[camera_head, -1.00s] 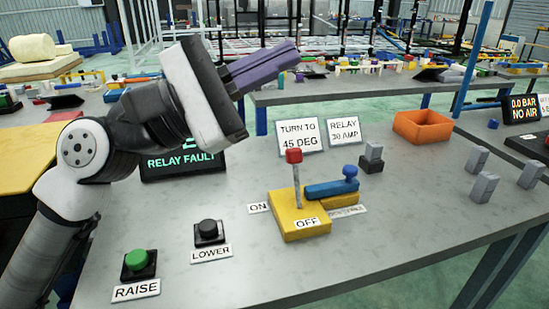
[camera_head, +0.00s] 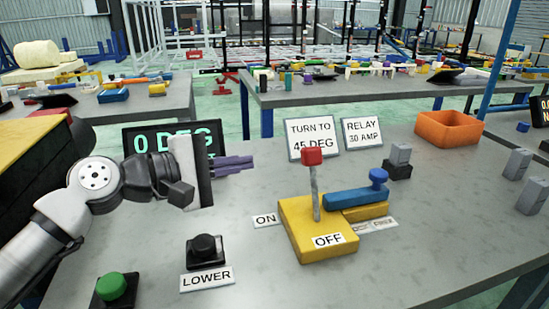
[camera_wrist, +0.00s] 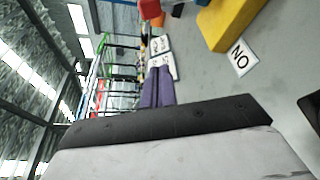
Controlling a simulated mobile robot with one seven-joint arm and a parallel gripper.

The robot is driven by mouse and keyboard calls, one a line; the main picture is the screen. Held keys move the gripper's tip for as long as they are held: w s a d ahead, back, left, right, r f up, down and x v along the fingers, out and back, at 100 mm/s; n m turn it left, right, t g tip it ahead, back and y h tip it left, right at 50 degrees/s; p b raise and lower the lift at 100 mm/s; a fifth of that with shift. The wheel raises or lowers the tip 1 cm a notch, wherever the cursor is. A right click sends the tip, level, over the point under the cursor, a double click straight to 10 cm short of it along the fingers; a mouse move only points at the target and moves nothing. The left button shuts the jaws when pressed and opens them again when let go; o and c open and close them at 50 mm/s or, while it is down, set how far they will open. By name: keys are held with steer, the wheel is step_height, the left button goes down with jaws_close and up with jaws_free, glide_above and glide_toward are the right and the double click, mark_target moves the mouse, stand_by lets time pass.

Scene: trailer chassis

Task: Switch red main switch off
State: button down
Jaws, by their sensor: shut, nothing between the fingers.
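The main switch is a yellow block (camera_head: 290,238) with an upright metal lever (camera_head: 315,190) topped by a red knob (camera_head: 312,156). An ON label (camera_head: 266,220) lies at its left and an OFF label (camera_head: 328,240) is on its front right. The lever stands near vertical; I cannot tell its set position. My gripper (camera_head: 250,164), with purple fingers, is shut and empty. It is left of the red knob, at about its height in the picture, pointing right, apart from it. The wrist view shows the fingers (camera_wrist: 157,88) and part of the yellow block (camera_wrist: 226,24).
A blue handle (camera_head: 352,197) sits right of the lever. Two signs (camera_head: 313,139) stand behind. The black LOWER button (camera_head: 207,250) and green RAISE button (camera_head: 112,287) are at front left. A display (camera_head: 160,140) reads 0 DEG. An orange bin (camera_head: 449,129) is at back right.

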mark_target(315, 184)
steer(key=shift+w+d+r+p, duration=0.1)
steer(key=shift+w+d+p, duration=0.3)
steer(key=shift+d, duration=1.1)
steer(key=shift+w+d+r+p, duration=0.1)
steer(key=shift+w+d+p, duration=0.3)
steer(key=shift+d, duration=1.05)
steer(key=shift+w+d+p, duration=0.3)
steer(key=shift+d+p, duration=0.2)
steer(key=shift+d, duration=1)
steer(key=shift+s+f+b, duration=0.1)
steer(key=shift+b, duration=0.2)
